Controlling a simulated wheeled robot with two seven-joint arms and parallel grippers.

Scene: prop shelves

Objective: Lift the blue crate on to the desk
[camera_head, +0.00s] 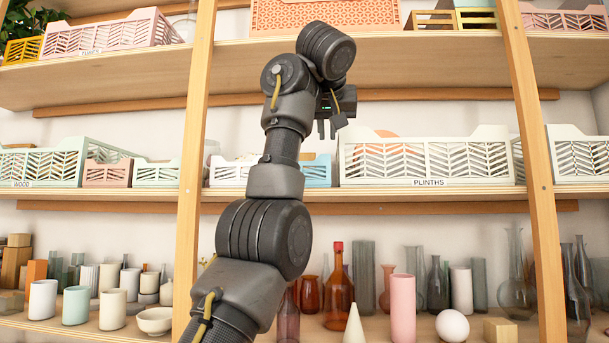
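A small light-blue crate (318,171) sits on the middle shelf, just left of the long white crate marked PLINTHS. My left arm covers part of it and of what may be its left side. My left gripper (328,128) is in front of the shelves, above the blue crate in the picture, with its fingers pointing down. The fingers look apart with nothing between them. How far the gripper is from the crate in depth is hard to tell. My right gripper is not in view. No desk shows.
The long white crate (430,162) stands close on the right, and a pale crate (230,173) on the left. Wooden uprights (194,150) frame the bay. The upper shelf (420,65) holds more crates. Vases and bottles, including a red-brown bottle (338,285), crowd the lower shelf.

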